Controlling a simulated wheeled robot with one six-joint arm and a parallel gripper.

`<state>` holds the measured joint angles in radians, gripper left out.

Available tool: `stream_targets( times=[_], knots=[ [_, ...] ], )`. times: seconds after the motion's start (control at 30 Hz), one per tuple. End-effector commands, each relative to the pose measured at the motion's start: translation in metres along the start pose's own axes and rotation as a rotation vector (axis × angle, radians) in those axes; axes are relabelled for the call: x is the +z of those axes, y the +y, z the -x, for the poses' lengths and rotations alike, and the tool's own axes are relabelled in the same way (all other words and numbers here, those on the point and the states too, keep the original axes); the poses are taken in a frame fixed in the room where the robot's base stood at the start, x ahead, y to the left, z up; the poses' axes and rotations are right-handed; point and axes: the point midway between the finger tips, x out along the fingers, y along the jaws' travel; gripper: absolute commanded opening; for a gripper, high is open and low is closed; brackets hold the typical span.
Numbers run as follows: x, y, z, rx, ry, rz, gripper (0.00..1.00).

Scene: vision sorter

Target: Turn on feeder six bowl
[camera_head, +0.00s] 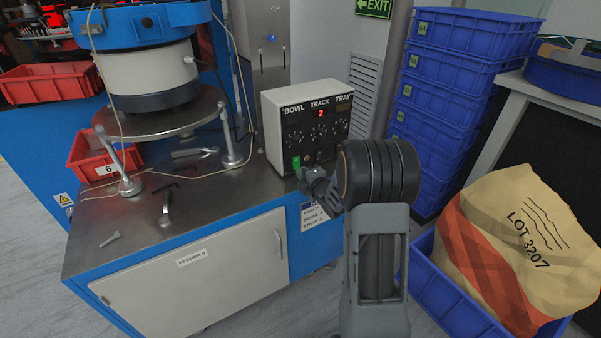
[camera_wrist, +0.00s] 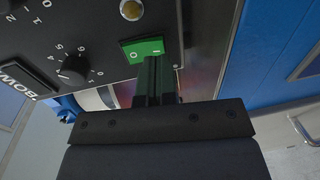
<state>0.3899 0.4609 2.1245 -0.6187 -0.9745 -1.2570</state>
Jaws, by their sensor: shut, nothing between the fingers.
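The control box (camera_head: 283,114) stands on the steel bench, with BOWL, TRACK and TRAY labels and a red 2 on its display (camera_head: 320,113). Its green rocker switch (camera_head: 296,162) is at the lower left of the face; the wrist view shows it close up (camera_wrist: 136,50), marked O and I. My gripper (camera_wrist: 153,60) is shut and empty, its tips at the I end of the switch; whether they touch is unclear. The BOWL dial (camera_wrist: 75,68) is beside it. The feeder bowl (camera_head: 145,25) with a blue rim stands on a round plate at the left.
Blue crates (camera_head: 440,100) are stacked at right, and a LOT 3207 sack (camera_head: 520,240) sits in a blue crate.

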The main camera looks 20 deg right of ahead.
Motion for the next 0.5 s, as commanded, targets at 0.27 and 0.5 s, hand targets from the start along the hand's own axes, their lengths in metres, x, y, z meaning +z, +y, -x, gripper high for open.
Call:
stream_targets(
  times=[0.27, 0.5],
  knots=[
    [0.0, 0.0, -0.016, 0.0, 0.0, 0.0, 0.0],
    [0.0, 0.0, -0.017, -0.001, 0.0, 0.0, 0.0]
  ],
)
